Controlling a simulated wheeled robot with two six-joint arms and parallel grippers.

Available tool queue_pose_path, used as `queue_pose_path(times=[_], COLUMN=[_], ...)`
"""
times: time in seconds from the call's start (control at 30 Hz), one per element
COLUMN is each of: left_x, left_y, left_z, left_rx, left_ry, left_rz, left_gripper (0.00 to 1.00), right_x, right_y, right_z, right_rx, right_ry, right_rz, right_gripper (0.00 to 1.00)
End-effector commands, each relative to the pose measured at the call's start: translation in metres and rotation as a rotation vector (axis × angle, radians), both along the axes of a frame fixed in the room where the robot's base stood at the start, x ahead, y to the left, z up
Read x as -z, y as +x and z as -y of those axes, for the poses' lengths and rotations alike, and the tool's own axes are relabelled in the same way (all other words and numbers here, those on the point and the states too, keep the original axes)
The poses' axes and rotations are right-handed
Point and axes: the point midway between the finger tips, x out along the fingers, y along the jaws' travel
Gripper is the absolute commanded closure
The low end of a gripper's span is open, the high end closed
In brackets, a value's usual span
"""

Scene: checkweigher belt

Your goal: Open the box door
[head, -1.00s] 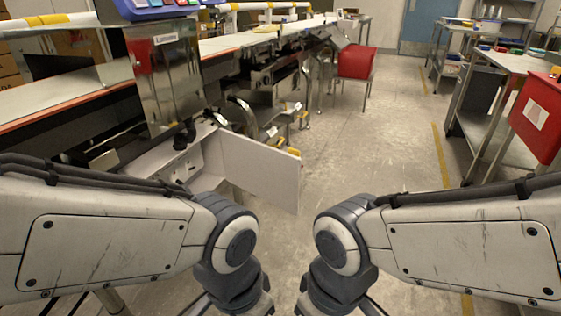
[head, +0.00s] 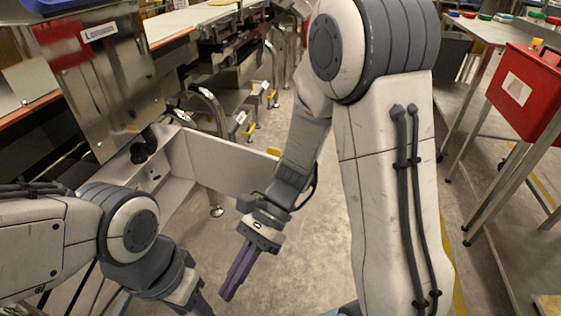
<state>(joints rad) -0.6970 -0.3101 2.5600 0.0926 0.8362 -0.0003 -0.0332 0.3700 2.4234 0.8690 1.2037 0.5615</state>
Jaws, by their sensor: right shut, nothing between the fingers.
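The white box (head: 172,195) sits under the checkweigher belt at the left. Its door (head: 226,166) stands swung out wide to the right, and part of the box interior shows. My right arm reaches in from the right, and its gripper (head: 233,283) points down in front of the door, apart from it. The right gripper's purple fingers are together with nothing between them. My left arm is at the lower left, in front of the box. Only a small part of its gripper end (head: 201,306) shows at the bottom edge, so its jaws cannot be judged.
A shiny metal panel (head: 98,70) with a label stands above the box. A curved metal tube frame (head: 215,120) is behind the door. A red box (head: 524,90) on a metal stand is at the right. Bare floor (head: 290,270) lies in the middle.

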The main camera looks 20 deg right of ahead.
Motion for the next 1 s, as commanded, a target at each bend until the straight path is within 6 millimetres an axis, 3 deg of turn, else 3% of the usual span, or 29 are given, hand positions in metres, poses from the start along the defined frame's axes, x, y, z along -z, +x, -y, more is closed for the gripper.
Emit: queue_pose_path(times=[0.03,0.17,0.3,0.4,0.5,0.6,0.73,1.0], left_x=[-0.008,-0.018,-0.027,-0.032,-0.035,-0.036,-0.034,-0.022], left_y=[0.000,0.000,0.000,0.000,0.000,0.000,0.000,0.000], left_z=[0.000,0.000,0.000,0.000,0.000,0.000,0.000,0.000], left_rx=[0.000,0.000,0.000,0.000,0.000,0.000,0.000,0.000], left_ry=[0.000,0.000,0.000,0.000,0.000,0.000,0.000,0.000], left_rz=[0.000,0.000,0.000,0.000,0.000,0.000,0.000,0.000], left_gripper=[0.50,0.50,0.50,0.50,0.50,0.50,0.50,0.50], right_x=[-0.003,0.001,0.021,0.042,0.060,0.072,0.079,0.080], right_y=[0.025,0.099,0.166,0.190,0.198,0.199,0.203,0.243], right_z=[0.004,0.034,0.106,0.162,0.207,0.234,0.244,0.219], right_rx=[0.220,0.739,1.209,1.449,1.605,1.691,1.728,1.721], right_ry=[0.038,0.193,0.438,0.622,0.774,0.872,0.916,0.911], right_rz=[-0.165,-0.556,-0.920,-1.109,-1.234,-1.300,-1.328,-1.324], right_gripper=[1.00,1.00,1.00,1.00,1.00,1.00,1.00,1.00])
